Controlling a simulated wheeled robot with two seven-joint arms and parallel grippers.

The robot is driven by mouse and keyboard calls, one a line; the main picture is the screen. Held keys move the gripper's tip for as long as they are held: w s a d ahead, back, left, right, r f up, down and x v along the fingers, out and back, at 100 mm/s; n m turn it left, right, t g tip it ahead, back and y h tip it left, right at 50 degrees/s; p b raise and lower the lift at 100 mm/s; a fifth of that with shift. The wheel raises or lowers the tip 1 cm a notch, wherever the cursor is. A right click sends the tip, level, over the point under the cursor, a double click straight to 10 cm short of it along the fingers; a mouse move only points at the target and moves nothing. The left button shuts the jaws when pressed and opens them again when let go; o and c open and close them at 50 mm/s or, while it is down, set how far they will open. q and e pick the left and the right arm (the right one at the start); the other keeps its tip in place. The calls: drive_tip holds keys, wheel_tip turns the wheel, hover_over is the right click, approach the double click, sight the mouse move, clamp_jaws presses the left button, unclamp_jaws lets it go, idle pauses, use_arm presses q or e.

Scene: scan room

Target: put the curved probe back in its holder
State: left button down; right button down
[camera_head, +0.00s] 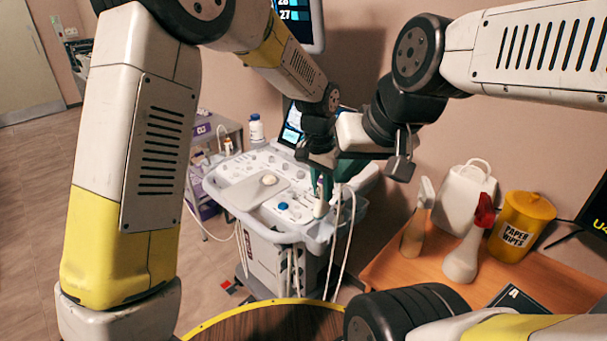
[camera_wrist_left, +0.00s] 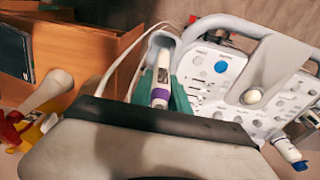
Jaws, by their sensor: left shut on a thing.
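The curved probe (camera_wrist_left: 161,82) is white with a dark label and a purple band. In the head view it shows small (camera_head: 321,205) at the console's near right corner. My left gripper (camera_head: 321,180) is shut on it from above; in the wrist view green finger pads (camera_wrist_left: 180,95) lie on both sides of it. The probe's far end is at a pale open cup of the holder (camera_wrist_left: 154,44) on the console edge. How deep it sits I cannot tell. My right gripper (camera_head: 358,138) is just right of the left one; its fingers are unclear.
The ultrasound console (camera_head: 235,190) has knobs and hanging cables (camera_head: 347,240). At right, an orange table (camera_head: 395,270) bears spray bottles (camera_head: 465,250), a white jug (camera_head: 465,195) and a yellow wipes tub (camera_head: 522,225). A purple-grey cart (camera_head: 205,210) stands behind left. Floor at left is clear.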

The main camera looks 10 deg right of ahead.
sight(319, 202)
use_arm(q)
drive_tip(key=shift+f, duration=5.5)
drive_tip(key=shift+f, duration=0.35)
drive_tip(key=c, duration=1.2)
unclamp_jaws()
drive_tip(key=shift+o, duration=0.2)
drive_tip(key=r, duration=0.7)
drive_tip(key=shift+s+a+r, duration=0.25)
drive_tip(key=shift+a+r, duration=0.15)
